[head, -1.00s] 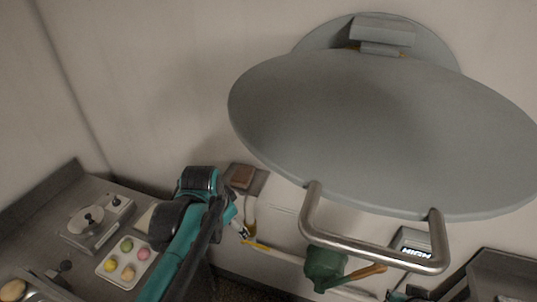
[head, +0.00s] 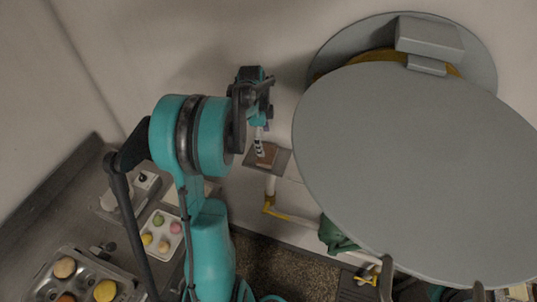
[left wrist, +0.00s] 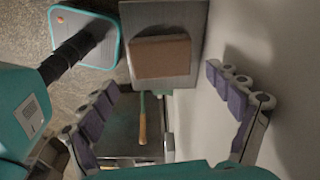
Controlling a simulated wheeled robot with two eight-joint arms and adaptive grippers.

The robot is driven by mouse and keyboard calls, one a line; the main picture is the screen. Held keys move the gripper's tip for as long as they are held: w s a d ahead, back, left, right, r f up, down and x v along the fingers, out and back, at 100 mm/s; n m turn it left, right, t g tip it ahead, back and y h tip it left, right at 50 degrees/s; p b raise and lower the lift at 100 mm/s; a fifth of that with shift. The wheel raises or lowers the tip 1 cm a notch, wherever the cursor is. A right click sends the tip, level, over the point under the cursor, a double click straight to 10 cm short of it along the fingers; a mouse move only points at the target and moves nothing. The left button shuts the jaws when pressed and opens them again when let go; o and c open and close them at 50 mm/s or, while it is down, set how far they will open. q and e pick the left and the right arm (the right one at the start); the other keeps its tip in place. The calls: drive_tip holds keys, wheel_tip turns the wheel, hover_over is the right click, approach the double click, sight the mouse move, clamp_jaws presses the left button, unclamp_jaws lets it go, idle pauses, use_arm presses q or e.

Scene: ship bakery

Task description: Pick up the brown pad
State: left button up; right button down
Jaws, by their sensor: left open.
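The brown pad (head: 267,153) is a small flat block lying on a grey plate (head: 283,161) by the wall. In the left wrist view the pad (left wrist: 160,57) lies on the bare grey plate (left wrist: 160,17), just past the fingertips and roughly centred between them. My left gripper (head: 260,140) is over the pad in the head view and partly covers it. In the left wrist view my left gripper (left wrist: 163,82) has its fingers wide apart, with nothing between them. My right gripper cannot be made out.
A large grey round lid (head: 410,170) with a metal handle fills the right side. A tray of coloured round pieces (head: 160,233) and a tin of buns (head: 85,275) are at lower left. The wall is close beside the plate.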

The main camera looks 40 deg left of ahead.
sight(267, 153)
use_arm(q)
drive_tip(key=f, duration=0.7)
drive_tip(key=shift+w+d, duration=0.3)
drive_tip(key=shift+d, duration=0.05)
drive_tip(key=shift+r, duration=0.1)
drive_tip(key=c, duration=0.6)
